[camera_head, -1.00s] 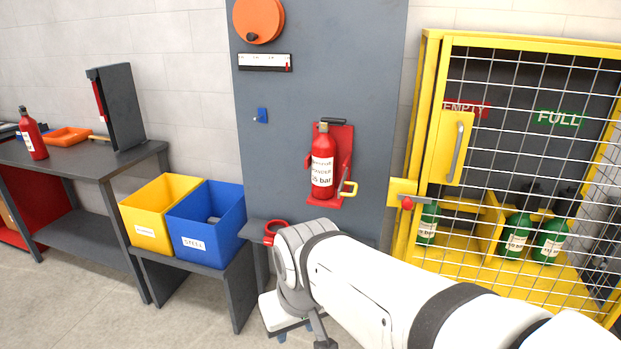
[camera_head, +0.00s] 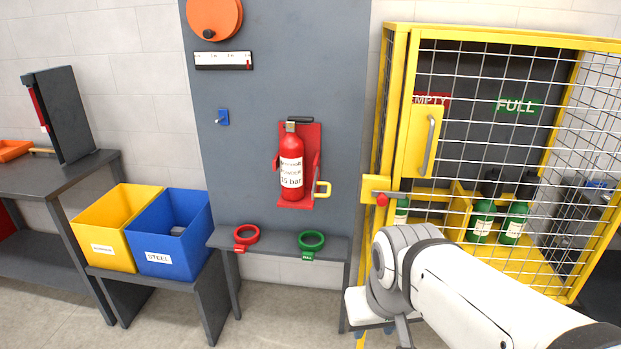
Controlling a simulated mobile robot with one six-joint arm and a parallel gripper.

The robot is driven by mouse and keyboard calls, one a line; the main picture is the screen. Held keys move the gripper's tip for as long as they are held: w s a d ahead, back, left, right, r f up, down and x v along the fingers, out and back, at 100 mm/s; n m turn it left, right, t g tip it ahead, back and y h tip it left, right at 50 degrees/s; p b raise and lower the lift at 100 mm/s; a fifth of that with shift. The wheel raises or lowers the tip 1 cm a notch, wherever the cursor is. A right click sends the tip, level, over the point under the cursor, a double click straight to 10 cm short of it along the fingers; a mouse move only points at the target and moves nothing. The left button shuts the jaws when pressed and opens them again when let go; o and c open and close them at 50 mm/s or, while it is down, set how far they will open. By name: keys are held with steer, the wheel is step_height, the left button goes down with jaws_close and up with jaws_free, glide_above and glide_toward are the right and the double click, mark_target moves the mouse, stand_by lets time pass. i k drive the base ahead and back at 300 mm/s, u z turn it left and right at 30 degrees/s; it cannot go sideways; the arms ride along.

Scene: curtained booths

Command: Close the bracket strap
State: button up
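A red fire extinguisher (camera_head: 291,165) stands upright in a red wall bracket (camera_head: 313,146) on the grey panel. My white arm reaches in from the lower right, below and to the right of the bracket. The end of my arm hangs down behind its wrist joint near the shelf's right end. My gripper's fingers are hidden or too small to make out, so I cannot tell their state.
A low grey shelf (camera_head: 275,244) holds a red ring (camera_head: 246,235) and a green ring (camera_head: 311,241). Yellow (camera_head: 105,235) and blue (camera_head: 172,241) bins stand left. A yellow mesh cage (camera_head: 394,120) with green bottles (camera_head: 481,219) stands right. The space before the panel is open.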

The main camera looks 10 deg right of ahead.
mark_target(316, 184)
steer(key=u, duration=0.05)
steer(key=i, duration=1)
steer(key=z, duration=0.05)
